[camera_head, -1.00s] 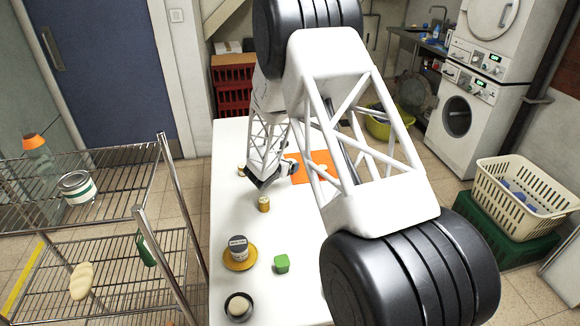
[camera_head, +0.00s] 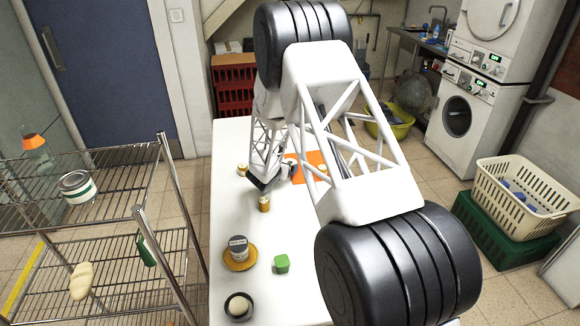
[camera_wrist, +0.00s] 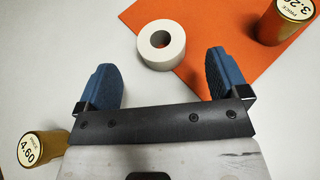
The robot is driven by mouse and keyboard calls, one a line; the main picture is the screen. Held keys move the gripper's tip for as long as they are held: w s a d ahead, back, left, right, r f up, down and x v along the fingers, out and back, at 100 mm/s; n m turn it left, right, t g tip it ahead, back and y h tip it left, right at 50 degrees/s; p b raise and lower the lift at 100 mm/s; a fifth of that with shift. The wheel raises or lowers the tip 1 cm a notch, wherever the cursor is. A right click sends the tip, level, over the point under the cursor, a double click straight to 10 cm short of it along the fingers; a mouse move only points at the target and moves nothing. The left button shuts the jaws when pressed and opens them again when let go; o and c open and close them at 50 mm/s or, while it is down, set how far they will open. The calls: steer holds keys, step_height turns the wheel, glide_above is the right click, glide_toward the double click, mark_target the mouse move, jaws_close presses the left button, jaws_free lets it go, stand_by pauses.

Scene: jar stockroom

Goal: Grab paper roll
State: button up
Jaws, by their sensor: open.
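The paper roll (camera_wrist: 176,52) is a short white ring with a dark centre hole. In the wrist view it sits at the edge of an orange mat (camera_wrist: 225,22), partly over the white table. My gripper (camera_wrist: 160,62) is open, with its two blue fingers either side of the roll's line and the roll ahead, nearer the right finger. Nothing is between the fingers' inner faces. In the head view my gripper (camera_head: 272,178) is low over the table by the mat's left edge; I cannot make out the roll there.
Gold price-labelled jars stand close: one on the mat (camera_wrist: 286,22), one by the left finger (camera_wrist: 40,150). Nearer on the table (camera_head: 225,205) are a jar on a yellow saucer (camera_head: 240,264), a green block (camera_head: 281,263) and a dark bowl (camera_head: 232,312). A wire rack stands left.

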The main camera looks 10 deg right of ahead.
steer(key=shift+w+d, duration=0.2)
steer(key=shift+w, duration=0.05)
steer(key=shift+x, duration=2.55)
steer(key=shift+s, duration=0.1)
steer(key=shift+c, duration=0.4)
steer(key=c, duration=0.9)
